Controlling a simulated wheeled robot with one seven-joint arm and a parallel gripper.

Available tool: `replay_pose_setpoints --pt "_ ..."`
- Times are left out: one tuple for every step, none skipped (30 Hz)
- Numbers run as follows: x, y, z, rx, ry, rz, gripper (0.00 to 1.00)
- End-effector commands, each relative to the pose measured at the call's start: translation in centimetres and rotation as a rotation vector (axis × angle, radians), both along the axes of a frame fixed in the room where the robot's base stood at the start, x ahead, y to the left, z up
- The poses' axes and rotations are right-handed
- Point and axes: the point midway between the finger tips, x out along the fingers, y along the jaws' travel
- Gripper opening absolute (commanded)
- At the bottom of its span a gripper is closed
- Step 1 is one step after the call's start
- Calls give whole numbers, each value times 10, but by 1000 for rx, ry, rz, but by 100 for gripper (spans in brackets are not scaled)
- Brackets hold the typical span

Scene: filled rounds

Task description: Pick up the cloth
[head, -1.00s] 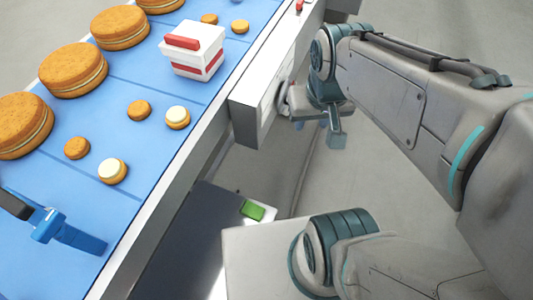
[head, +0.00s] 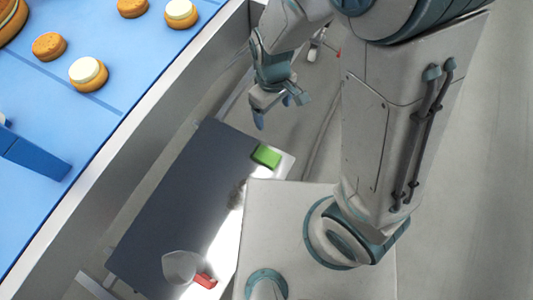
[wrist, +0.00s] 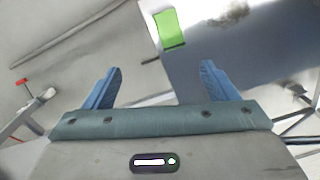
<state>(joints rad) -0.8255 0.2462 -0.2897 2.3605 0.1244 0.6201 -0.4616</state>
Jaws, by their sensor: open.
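The cloth (head: 266,156) looks like a small flat green rectangle. It lies at the far end of a low dark tabletop (head: 185,195), close to its edge. In the wrist view the cloth (wrist: 169,29) is at the top, just beyond the gap between the fingers. My gripper (head: 279,108) is above and beyond the table's far end in the head view, apart from the cloth. Its two blue fingers show spread in the wrist view (wrist: 161,68), with nothing between them.
A dark grey smudge (head: 238,193) is on the table near the cloth. A pale rounded object (head: 180,267) and a red object (head: 205,281) are at the near end. A blue conveyor (head: 90,120) with round filled biscuits runs along the left behind a raised pale rim.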

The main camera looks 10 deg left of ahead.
Motion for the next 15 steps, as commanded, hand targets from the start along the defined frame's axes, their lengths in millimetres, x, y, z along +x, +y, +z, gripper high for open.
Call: replay_pose_setpoints --pt "-5 10 -34 -24 12 59 80" --pt "-6 14 -45 -34 14 87 80" --pt "-8 19 -57 -46 17 122 80" --pt "-10 21 -65 -55 19 143 80" --pt "-11 24 -71 -62 20 164 80" --pt "-12 27 -78 -70 21 185 80" --pt "-13 28 -82 -74 20 199 80" --pt "-13 29 -86 -79 20 210 80" --pt "-14 31 -90 -83 21 221 80" --pt "-15 31 -94 -85 21 226 80" --pt "-15 31 -97 -87 22 228 80" --pt "-16 30 -103 -88 23 230 80" --pt "-16 30 -109 -88 23 230 80" --pt "-16 29 -114 -88 23 231 80" --pt "-17 27 -122 -90 25 230 80"
